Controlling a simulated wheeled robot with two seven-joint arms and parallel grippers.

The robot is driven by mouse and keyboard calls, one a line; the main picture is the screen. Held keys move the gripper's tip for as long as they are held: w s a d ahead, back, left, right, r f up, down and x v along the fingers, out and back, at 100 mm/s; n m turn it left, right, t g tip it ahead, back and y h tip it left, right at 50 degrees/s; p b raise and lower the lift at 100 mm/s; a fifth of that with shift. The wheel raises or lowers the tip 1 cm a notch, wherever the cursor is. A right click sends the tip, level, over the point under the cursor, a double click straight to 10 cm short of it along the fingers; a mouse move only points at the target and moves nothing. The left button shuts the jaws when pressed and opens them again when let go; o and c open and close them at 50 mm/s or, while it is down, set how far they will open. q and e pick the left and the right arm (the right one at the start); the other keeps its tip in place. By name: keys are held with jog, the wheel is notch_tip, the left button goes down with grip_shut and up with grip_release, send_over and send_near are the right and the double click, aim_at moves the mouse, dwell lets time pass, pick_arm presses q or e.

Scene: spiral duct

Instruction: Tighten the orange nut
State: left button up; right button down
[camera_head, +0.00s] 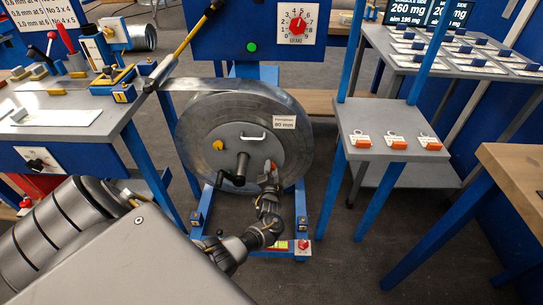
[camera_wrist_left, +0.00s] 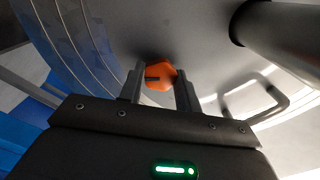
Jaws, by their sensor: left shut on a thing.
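The orange nut (camera_wrist_left: 160,76) sits on the face of the grey metal disc, between the two fingers of my left gripper (camera_wrist_left: 159,88) in the left wrist view. The fingers are shut on it from both sides. In the head view my left gripper (camera_head: 269,175) reaches up to the right part of the disc (camera_head: 225,118), and the nut is mostly hidden there by the fingers. A second orange spot (camera_head: 218,145) shows on the left of the disc's hub. My right gripper is not in view.
A dark crank with a round shaft (camera_head: 242,165) projects from the disc close left of my gripper. A handle (camera_head: 254,136) is above it. A small table (camera_head: 375,118) with several orange-tagged items stands right. A workbench (camera_head: 60,115) is left.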

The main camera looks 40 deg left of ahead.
pick_arm(q)
jog(key=m+p, duration=0.1)
jog(key=m, duration=0.2)
jog(key=shift+d+r+m, duration=0.1)
jog(key=shift+m, duration=0.3)
jog(key=shift+m+p, duration=0.55)
jog(key=shift+m, duration=1.55)
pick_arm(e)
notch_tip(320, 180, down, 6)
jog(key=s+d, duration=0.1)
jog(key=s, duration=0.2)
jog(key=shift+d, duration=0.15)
pick_arm(q)
jog(key=o, duration=1)
jog(key=shift+c, duration=0.2)
